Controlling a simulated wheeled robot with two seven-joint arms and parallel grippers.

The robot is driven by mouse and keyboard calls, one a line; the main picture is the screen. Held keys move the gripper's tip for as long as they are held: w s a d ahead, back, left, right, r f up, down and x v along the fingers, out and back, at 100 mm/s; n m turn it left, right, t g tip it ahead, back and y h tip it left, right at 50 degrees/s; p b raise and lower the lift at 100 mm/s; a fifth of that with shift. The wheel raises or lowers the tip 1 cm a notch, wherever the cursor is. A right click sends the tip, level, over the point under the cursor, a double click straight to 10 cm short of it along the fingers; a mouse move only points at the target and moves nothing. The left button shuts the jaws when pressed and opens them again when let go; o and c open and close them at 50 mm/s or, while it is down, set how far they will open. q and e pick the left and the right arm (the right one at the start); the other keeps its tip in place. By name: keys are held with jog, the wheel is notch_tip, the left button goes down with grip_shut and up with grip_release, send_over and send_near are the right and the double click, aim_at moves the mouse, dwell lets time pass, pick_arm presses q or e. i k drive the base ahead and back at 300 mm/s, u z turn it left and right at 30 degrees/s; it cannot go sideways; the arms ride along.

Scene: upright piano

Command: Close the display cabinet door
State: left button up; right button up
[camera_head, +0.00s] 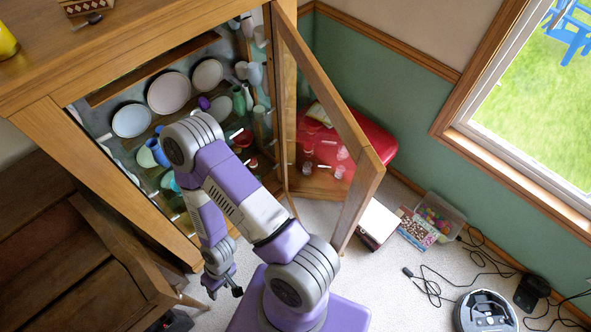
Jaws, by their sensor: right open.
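The wooden display cabinet (40,62) stands at the upper left, with plates and other dishes on its shelves. Its glass door (352,148) is hinged on the right side and stands wide open, swung out toward the room. My right arm reaches up in front of the cabinet opening and bends back down. My right gripper (226,290) hangs low, below the cabinet's front edge and left of the door, apart from it. It is small in the view, open and empty. My left gripper is not in view.
A red-topped seat (378,137) is behind the door. A white box (378,222), a clear bin (438,214), cables and a round robot vacuum (486,312) lie on the carpet at right. A wooden piece of furniture (60,250) stands at lower left.

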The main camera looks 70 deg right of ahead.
aim_at(305, 190)
jog(key=k, duration=1.15)
jog(key=u, duration=0.8)
jog(key=k, duration=0.4)
jog(key=z, duration=0.9)
jog(key=k, duration=0.35)
jog(key=z, duration=1.15)
jog(key=i, duration=0.5)
